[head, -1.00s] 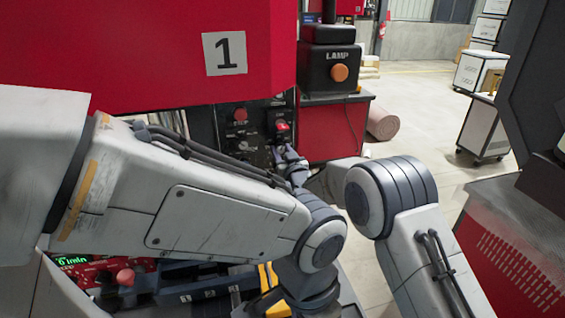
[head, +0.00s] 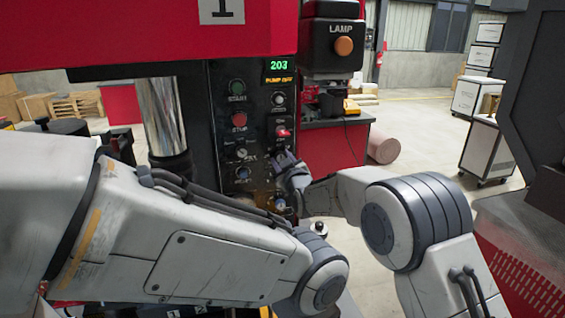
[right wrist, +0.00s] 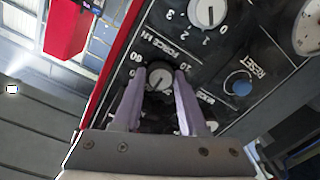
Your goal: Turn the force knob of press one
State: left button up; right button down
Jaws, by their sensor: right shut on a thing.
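Press one has a black control panel (head: 225,130) below its red hood. In the right wrist view, the force knob (right wrist: 160,79) is a round dark knob with a pale face, beside "FORCE kN" lettering and a number scale. In the head view my right gripper (head: 282,163) is at the panel's right side, below a red switch (head: 283,132), and hides the force knob. My left arm crosses the lower left; its gripper is out of view.
A selector (right wrist: 208,12) numbered 0 to 3 and a blue reset button (right wrist: 238,86) sit close to the force knob. The panel display (head: 279,65) reads 203 above "PUMP OFF". A lamp box (head: 333,43) stands right of the panel. Open floor lies farther right.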

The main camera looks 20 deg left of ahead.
jog(key=shift+c, duration=2.2)
grip_release()
jog(key=b+v, duration=0.4)
jog(key=v, duration=0.6)
jog(key=shift+d, duration=0.25)
jog(key=shift+s, duration=0.1)
